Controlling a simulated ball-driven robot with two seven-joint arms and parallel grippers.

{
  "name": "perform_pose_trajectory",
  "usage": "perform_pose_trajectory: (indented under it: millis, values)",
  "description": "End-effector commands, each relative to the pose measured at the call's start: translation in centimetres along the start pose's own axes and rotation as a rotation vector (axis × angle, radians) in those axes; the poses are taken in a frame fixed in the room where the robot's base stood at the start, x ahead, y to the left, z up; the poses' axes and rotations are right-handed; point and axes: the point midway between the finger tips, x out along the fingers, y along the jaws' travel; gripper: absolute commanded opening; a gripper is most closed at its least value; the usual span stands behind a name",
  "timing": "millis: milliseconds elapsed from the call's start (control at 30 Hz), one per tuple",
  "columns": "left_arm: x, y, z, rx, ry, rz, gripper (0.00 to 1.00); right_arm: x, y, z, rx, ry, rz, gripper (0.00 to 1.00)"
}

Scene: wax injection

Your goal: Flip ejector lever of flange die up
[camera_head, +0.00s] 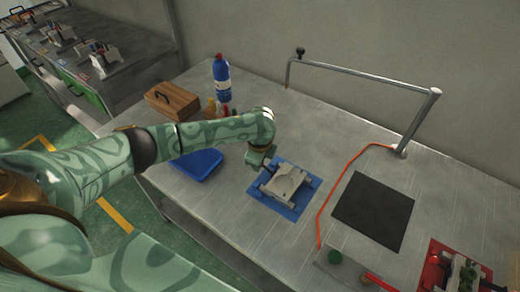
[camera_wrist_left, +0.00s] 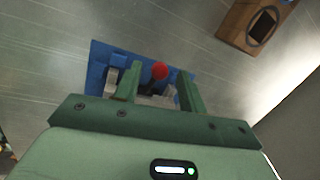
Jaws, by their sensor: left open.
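The flange die (camera_head: 287,186) is a pale grey metal block on a blue plate (camera_head: 309,193) on the table. My left gripper (camera_head: 262,168) is at the die's upper-left edge in the head view. In the left wrist view, its two green fingers are apart (camera_wrist_left: 160,72). A red ball knob (camera_wrist_left: 160,70), apparently the lever's end, shows between them in the picture. I cannot tell whether a finger touches it. My right gripper is not in view.
A blue tray (camera_head: 197,166) lies under my left forearm in the picture. A wooden box (camera_head: 172,101) and a blue bottle (camera_head: 221,80) stand behind. A black mat (camera_head: 373,210), an orange cable (camera_head: 329,200) and a red fixture (camera_head: 436,264) lie right. A metal rail (camera_head: 365,78) borders the back.

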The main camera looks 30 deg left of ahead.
Motion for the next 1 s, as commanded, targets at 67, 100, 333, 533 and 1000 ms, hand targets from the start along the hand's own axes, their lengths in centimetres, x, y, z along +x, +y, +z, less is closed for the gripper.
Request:
perform_pose_trajectory:
  millis: [67,100,333,533,1000]
  values:
    - [-1.6,-0.1,0.1,0.002,0.000,-0.003,0.41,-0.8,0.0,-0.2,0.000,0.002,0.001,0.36]
    - [-2.5,-0.2,0.1,0.001,0.001,-0.004,0.41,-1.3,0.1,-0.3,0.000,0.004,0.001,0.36]
    - [-9.0,-0.2,0.1,0.002,0.001,-0.005,0.41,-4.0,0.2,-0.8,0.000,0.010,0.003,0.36]
    - [-13.4,-0.2,0.1,0.002,0.000,-0.003,0.41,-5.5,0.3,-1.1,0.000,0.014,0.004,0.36]
    - [-15.7,0.0,0.0,0.000,-0.001,0.000,0.41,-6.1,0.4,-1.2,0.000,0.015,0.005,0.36]
